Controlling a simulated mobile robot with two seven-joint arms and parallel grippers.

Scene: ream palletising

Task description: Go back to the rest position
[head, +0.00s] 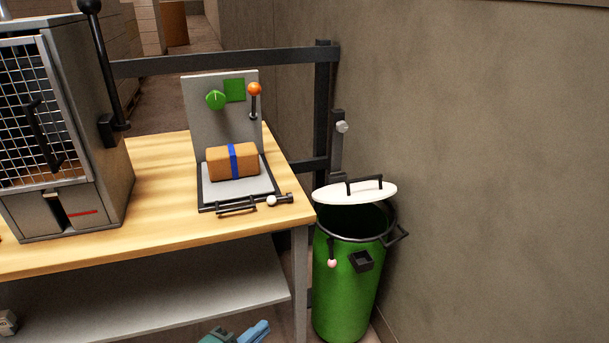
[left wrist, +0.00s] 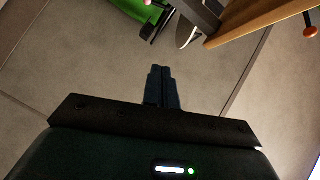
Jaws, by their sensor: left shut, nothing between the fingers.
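My left gripper (head: 262,326) shows only in part at the bottom edge of the head view, its blue fingers in front of and below the workbench. In the left wrist view its two dark fingers (left wrist: 161,70) lie side by side, shut, with nothing between them and bare floor beyond. It touches nothing that I can see. My right gripper is in neither view.
A wooden workbench (head: 160,229) carries a mesh-doored cabinet (head: 62,125) and a grey stand (head: 203,120) holding a brown package (head: 233,162) with a blue band. A green bin (head: 342,290) with a tilted white lid (head: 355,192) stands right of the bench, near the wall.

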